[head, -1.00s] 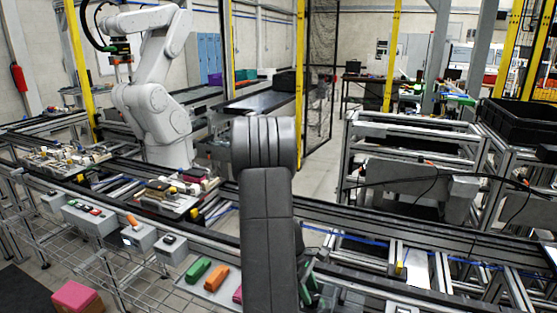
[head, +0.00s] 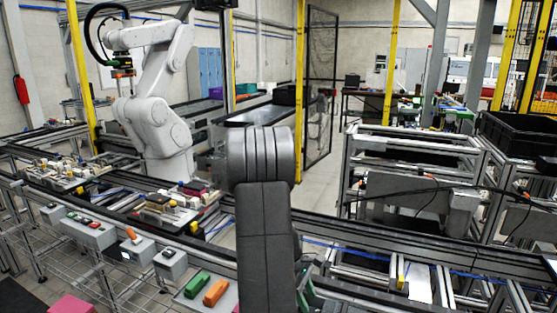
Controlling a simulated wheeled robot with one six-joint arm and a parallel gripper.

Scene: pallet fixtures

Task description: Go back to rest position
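My arm's dark grey links stand upright in the middle of the head view, in front of the conveyor rail. My gripper is not visible; the arm links hide that area or it lies outside the frame. A green block (head: 197,285) and an orange block (head: 216,293) lie side by side on a light tray (head: 184,303) at the bottom, just left of my arm. Pallet fixtures with small parts sit on the conveyor, one at the left (head: 62,172) and one nearer the middle (head: 172,205).
A white robot arm (head: 155,125) stands behind the conveyor at left. Button boxes (head: 88,230) line the front rail. A pink box (head: 72,305) is at the bottom left. Aluminium frames (head: 415,150) and a black crate (head: 520,135) fill the right. Grey floor shows behind my arm.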

